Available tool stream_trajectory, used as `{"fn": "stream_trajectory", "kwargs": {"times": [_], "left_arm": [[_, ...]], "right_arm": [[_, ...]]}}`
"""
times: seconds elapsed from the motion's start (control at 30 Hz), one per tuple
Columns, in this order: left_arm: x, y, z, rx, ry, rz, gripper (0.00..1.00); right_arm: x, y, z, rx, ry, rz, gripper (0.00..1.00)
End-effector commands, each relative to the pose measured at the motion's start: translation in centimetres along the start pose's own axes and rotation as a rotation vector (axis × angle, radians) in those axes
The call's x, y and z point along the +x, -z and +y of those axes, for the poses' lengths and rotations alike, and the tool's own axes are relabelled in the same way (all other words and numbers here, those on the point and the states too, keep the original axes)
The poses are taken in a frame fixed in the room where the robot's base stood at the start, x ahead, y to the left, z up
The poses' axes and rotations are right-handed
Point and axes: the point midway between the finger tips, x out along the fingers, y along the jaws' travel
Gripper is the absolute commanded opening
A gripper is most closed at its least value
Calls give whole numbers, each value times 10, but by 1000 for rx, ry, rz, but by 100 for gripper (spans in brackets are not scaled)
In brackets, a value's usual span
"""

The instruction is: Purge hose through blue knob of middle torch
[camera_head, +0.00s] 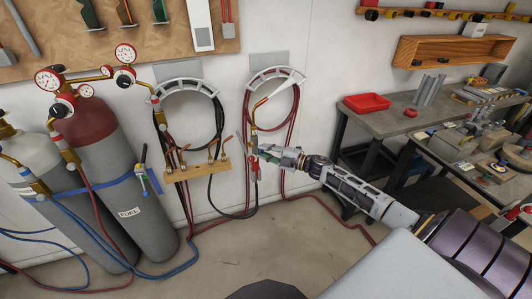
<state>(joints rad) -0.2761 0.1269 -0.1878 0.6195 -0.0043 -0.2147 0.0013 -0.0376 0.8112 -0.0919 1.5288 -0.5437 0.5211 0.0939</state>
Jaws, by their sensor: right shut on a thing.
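My right gripper (262,151) reaches in from the right and is shut on a torch (254,134), just right of the wooden torch rack (205,172). The torch is roughly upright, with its brass neck above the gripper and a red part below. A pale white cone (275,92) spreads up and right from near its tip. Several other brass torches (183,156) stand in the rack. A dark hose (232,215) hangs below the rack and held torch. I cannot make out a blue knob; the gripper covers part of the torch. My left gripper is not in view.
A grey cylinder labelled FUEL (130,225) and a paler cylinder (38,165) stand strapped at left, with gauges (126,54) above. Coiled hoses hang on two wall hangers (270,76). Red and blue hoses cross the floor. A workbench (385,124) with a red tray (367,103) stands at right.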

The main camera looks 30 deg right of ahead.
Motion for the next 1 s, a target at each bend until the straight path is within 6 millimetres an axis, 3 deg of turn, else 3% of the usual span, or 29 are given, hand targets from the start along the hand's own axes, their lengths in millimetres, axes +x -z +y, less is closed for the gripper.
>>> {"fn": "stream_trajectory", "kwargs": {"times": [0.07,0.1,0.27,0.53,1.0], "left_arm": [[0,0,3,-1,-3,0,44],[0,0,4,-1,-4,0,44],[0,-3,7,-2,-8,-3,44],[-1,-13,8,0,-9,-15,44],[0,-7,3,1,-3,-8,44]], "right_arm": [[0,0,0,1,1,0,0],[0,0,0,1,1,0,23],[0,0,0,1,1,0,44],[0,0,0,2,0,0,45],[-14,-1,-1,2,2,-2,45]]}}
